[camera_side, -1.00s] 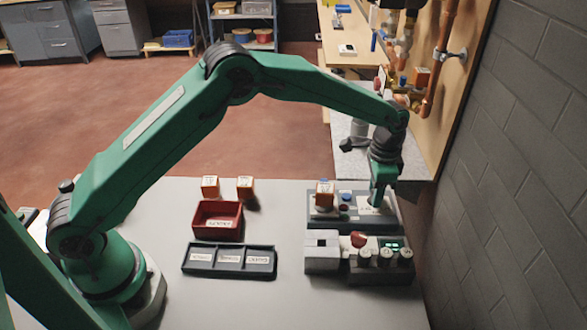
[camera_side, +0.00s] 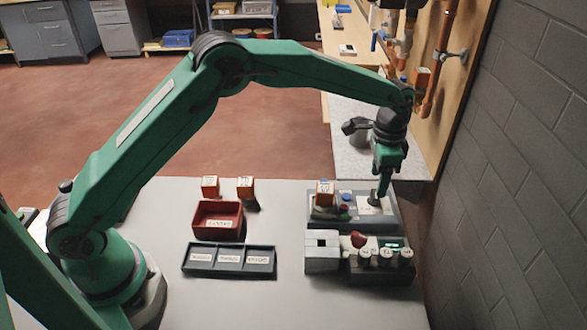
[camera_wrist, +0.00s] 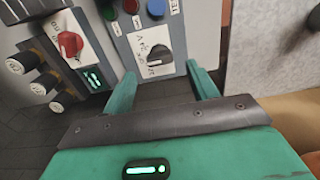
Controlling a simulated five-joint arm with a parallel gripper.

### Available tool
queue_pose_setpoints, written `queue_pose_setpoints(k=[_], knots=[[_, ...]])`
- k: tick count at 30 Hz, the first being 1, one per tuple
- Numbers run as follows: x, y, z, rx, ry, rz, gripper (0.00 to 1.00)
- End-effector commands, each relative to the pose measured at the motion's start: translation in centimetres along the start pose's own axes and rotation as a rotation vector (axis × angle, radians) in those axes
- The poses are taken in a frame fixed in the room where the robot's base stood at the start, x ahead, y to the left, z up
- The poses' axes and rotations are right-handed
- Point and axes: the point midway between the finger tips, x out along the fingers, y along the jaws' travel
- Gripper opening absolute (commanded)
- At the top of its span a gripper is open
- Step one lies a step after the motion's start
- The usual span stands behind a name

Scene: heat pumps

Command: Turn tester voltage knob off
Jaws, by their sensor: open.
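A grey-blue control box (camera_side: 350,222) stands at the right of the bench and carries a black knob on a white plate (camera_side: 370,205). In the wrist view this black knob (camera_wrist: 160,57) shows just beyond and between the fingertips. In front of that box is a second dark unit with a red knob (camera_side: 358,239), also seen in the wrist view (camera_wrist: 70,44), and a small lit green display (camera_wrist: 93,78).
An orange block (camera_side: 325,190) sits at the left of the rear box, near its coloured buttons. A red bin (camera_side: 217,235) and a dark sectioned tray (camera_side: 198,271) lie left. The wall (camera_side: 520,180) is close on the right.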

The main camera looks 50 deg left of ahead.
Motion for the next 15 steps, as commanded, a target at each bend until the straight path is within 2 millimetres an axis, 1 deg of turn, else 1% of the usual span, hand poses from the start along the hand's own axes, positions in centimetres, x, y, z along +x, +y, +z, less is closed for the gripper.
queue_pose_setpoints(k=[1, 3, 6, 10, 15], knots=[[-0.8, 0.0, 0.0, 0.000, 0.003, -0.001, 0.58], [-1.6, 0.0, -0.1, 0.000, 0.003, -0.002, 0.58], [-2.5, 0.0, -0.1, 0.000, 0.003, -0.001, 0.58], [-3.2, 0.0, 0.0, 0.000, 0.001, -0.001, 0.58], [-3.4, 0.0, 0.0, 0.000, 0.001, -0.001, 0.58]])
